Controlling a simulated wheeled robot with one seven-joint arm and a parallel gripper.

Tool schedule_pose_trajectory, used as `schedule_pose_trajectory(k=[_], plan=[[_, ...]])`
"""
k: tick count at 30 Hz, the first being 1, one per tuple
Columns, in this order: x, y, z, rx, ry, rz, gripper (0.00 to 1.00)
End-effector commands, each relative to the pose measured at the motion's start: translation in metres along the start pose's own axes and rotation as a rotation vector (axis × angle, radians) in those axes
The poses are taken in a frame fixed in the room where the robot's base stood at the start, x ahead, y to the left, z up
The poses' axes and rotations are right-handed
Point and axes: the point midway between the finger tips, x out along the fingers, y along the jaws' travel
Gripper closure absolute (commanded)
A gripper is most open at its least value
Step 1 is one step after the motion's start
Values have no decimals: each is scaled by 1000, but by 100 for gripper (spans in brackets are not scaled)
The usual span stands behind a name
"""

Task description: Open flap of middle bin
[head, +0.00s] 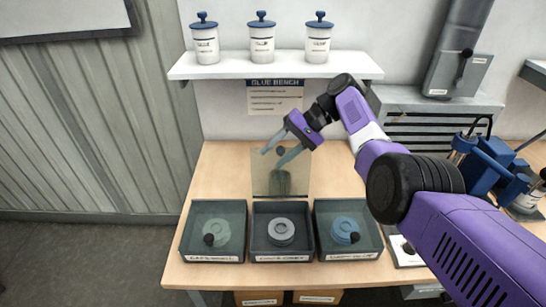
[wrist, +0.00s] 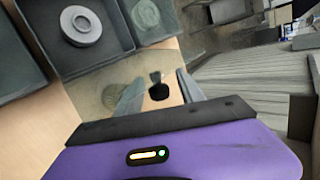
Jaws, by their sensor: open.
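The middle bin (head: 253,254) is a dark tray on the bench with a grey round cartridge (head: 281,231) inside; it also shows in the wrist view (wrist: 68,62). Its clear flap (head: 298,183) stands raised, about upright, at the bin's back edge. The flap's black knob (wrist: 158,91) shows between my fingers in the wrist view. My gripper (head: 272,159) is open at the raised flap, with its fingers apart on either side of the knob. I cannot tell whether a finger touches the flap.
The left bin (head: 186,240) and right bin (head: 378,238) have lowered clear flaps with black knobs. A shelf (head: 230,70) with three white jars is above. A blue device (head: 487,165) stands at the right. The bench left of the raised flap is clear.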

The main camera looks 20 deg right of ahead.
Motion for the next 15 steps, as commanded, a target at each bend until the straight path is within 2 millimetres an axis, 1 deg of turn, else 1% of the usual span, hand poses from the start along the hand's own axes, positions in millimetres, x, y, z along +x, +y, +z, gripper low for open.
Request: schedule_pose_trajectory(k=[1, 6, 9, 12, 15], plan=[[-8, 1, -1, 0, 4, -1, 55], [-36, 1, -1, 0, 3, -1, 55], [-49, 1, -1, 1, 1, 0, 55], [-58, 1, -1, 0, 1, 0, 55], [-62, 0, 0, 0, 0, 1, 55]])
